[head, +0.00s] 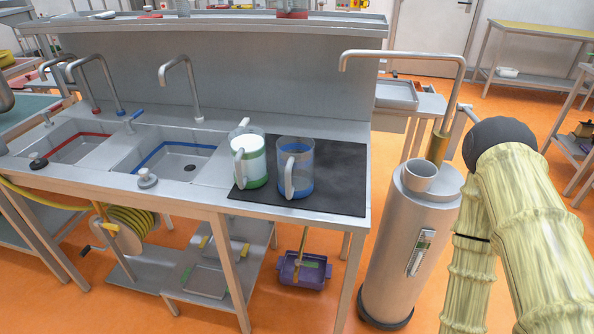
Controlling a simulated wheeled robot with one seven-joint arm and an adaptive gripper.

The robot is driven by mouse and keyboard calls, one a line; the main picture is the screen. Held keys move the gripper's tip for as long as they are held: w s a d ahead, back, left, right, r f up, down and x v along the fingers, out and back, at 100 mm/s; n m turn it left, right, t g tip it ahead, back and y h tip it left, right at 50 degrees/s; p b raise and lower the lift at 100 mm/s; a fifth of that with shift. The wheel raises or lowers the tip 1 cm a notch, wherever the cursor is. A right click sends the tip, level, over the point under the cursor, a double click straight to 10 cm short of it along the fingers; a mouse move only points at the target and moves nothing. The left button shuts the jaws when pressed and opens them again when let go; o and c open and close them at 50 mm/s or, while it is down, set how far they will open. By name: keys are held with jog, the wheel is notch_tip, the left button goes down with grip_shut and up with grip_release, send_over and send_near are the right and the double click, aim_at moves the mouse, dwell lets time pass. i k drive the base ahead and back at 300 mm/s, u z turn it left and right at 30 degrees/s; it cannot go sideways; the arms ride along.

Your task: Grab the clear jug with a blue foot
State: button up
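The clear jug with a blue foot (299,162) stands upright on a dark mat (338,185) at the right end of the steel sink counter. Its handle faces the front left. A second jug (252,160), with white contents and a green foot, stands close on its left, also on the mat. The two jugs look very near each other; I cannot tell if they touch. My arm, in a pale yellow sleeve, is bent at the right side of the view, well away from the jugs. My gripper is out of view.
A steel cylinder (400,250) with a tall bent spout stands on the floor right of the counter. Two sinks (165,150) with taps lie left of the jugs. A raised shelf (230,30) runs behind. The mat's right part is bare.

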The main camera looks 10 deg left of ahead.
aim_at(295, 152)
jog(key=u, duration=1.45)
jog(key=k, duration=0.55)
jog(key=z, duration=0.85)
